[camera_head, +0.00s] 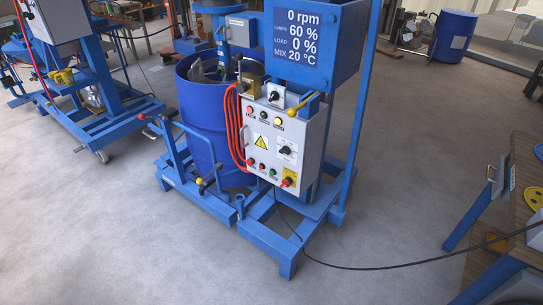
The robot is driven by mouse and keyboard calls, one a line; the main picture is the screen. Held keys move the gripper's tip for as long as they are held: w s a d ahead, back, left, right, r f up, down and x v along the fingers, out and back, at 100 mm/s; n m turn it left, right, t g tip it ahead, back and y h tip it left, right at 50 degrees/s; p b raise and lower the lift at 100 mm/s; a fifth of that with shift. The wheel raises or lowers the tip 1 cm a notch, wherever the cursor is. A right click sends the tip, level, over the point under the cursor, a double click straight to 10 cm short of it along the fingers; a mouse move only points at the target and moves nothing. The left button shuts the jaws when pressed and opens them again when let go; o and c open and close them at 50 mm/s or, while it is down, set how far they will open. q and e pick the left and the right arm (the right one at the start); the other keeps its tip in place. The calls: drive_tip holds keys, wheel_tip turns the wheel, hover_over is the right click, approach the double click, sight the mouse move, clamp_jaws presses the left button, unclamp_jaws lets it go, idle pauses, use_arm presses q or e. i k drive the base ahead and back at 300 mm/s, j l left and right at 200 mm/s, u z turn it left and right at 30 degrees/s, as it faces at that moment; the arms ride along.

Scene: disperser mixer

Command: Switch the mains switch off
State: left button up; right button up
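The grey control panel (284,139) is on the front of the blue disperser mixer, right of the blue drum (205,110). Low on its right side is a red knob on a yellow plate (288,182), which looks like the mains switch; its set position is too small to read. A black rotary selector (285,150) is above it. Another black rotary knob (275,96) is on a small pale box at the panel's top. Round buttons and lamps, red, green and yellow, are in rows on the panel. Neither of my grippers shows.
The blue display (302,36) reads 0 rpm, lumps 60 %, load 0 %, mix 20 °C. An orange hose (234,130) hangs at the panel's left edge. A black cable (385,267) crosses the floor to the right.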

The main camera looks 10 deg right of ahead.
sight(286, 184)
drive_tip(key=i+j+z, duration=0.25)
drive_tip(key=i+j, duration=0.25)
drive_tip(key=i+j+z, duration=0.15)
drive_tip(key=j, duration=0.3)
drive_tip(key=i+j+z, duration=0.3)
drive_tip(key=j, duration=0.45)
drive_tip(key=i+j+z, duration=0.1)
drive_tip(key=i+j, duration=0.2)
drive_tip(key=j, duration=0.1)
